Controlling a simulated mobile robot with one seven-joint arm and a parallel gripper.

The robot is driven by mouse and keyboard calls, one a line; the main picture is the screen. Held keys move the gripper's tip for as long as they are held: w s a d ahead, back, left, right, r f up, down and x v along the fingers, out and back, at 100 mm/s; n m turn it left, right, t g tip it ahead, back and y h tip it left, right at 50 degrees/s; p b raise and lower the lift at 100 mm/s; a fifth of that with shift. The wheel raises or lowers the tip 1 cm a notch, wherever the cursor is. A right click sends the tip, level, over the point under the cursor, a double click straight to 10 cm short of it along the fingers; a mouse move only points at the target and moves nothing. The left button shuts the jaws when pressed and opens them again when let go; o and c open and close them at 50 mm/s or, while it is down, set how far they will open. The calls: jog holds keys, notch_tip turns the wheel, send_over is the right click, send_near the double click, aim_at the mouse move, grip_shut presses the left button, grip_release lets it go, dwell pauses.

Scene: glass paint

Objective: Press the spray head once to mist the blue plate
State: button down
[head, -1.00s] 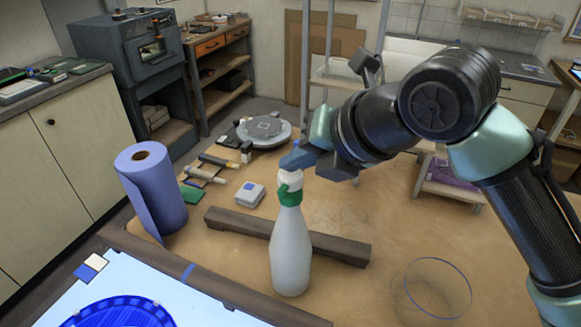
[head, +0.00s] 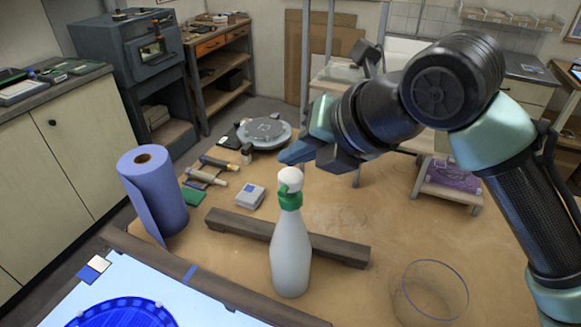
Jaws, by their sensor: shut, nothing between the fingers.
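The white spray bottle (head: 290,255) stands upright on the table, with a green collar and a white spray head (head: 290,178). My gripper (head: 284,160) is shut and empty. Its blue fingertips are just above the spray head, with a small gap apparent between them. The blue plate (head: 122,315) lies on a bright light panel at the lower left, cut off by the bottom edge. The nozzle appears to face left, toward the plate's side.
A dark wooden bar (head: 240,225) lies behind the bottle. A blue paper roll (head: 153,195) stands at the left. A clear glass (head: 430,290) is at the lower right. A grey turntable (head: 264,130) and small tools lie farther back.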

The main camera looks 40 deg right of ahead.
aim_at(295, 179)
jog(key=shift+r, duration=0.1)
jog(key=shift+r+p, duration=1.7)
jog(key=shift+r, duration=0.75)
